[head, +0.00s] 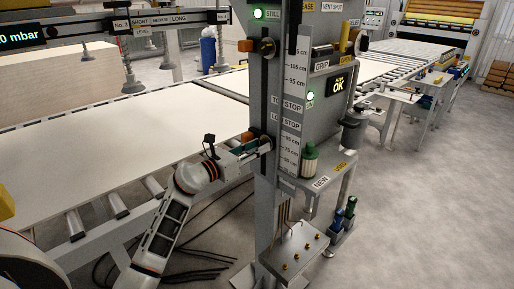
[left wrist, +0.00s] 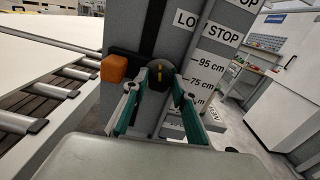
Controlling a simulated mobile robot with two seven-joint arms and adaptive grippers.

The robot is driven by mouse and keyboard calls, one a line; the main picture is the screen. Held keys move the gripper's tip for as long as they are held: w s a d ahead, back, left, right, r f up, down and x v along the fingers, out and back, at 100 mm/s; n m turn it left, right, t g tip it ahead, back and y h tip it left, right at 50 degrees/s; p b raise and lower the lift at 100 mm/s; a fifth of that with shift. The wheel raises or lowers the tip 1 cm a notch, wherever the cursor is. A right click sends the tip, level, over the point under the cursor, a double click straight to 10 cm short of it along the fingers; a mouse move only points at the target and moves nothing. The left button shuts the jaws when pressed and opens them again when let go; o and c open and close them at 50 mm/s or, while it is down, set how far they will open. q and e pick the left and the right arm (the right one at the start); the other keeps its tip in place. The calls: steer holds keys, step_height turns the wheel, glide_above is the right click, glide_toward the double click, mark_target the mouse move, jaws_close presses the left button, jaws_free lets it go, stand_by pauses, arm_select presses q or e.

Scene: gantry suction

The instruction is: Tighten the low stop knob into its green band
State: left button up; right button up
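The low stop knob (left wrist: 161,74) is dark and round with a short yellow mark, on the slotted grey post under the partly hidden LOW STOP label. An orange block (left wrist: 114,68) sits just left of it; I see no green band around the knob. My left gripper (left wrist: 159,80) has its teal-padded fingers on either side of the knob, tips at its edges. I cannot tell whether they touch it. In the head view the left gripper (head: 262,146) reaches the post from the left and largely hides the knob. My right gripper is not in view.
A scale (head: 291,105) runs down the post right of the slot. An upper knob (head: 267,47) sits higher on it. A roller conveyor with a pale board (head: 120,140) lies to the left. A small shelf with a green-topped bottle (head: 310,160) stands right of the post.

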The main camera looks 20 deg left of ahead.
arm_select(q)
steer(key=shift+o, duration=0.2)
steer(key=shift+m, duration=3)
steer(key=o, duration=1.1)
steer(key=v, duration=1.2)
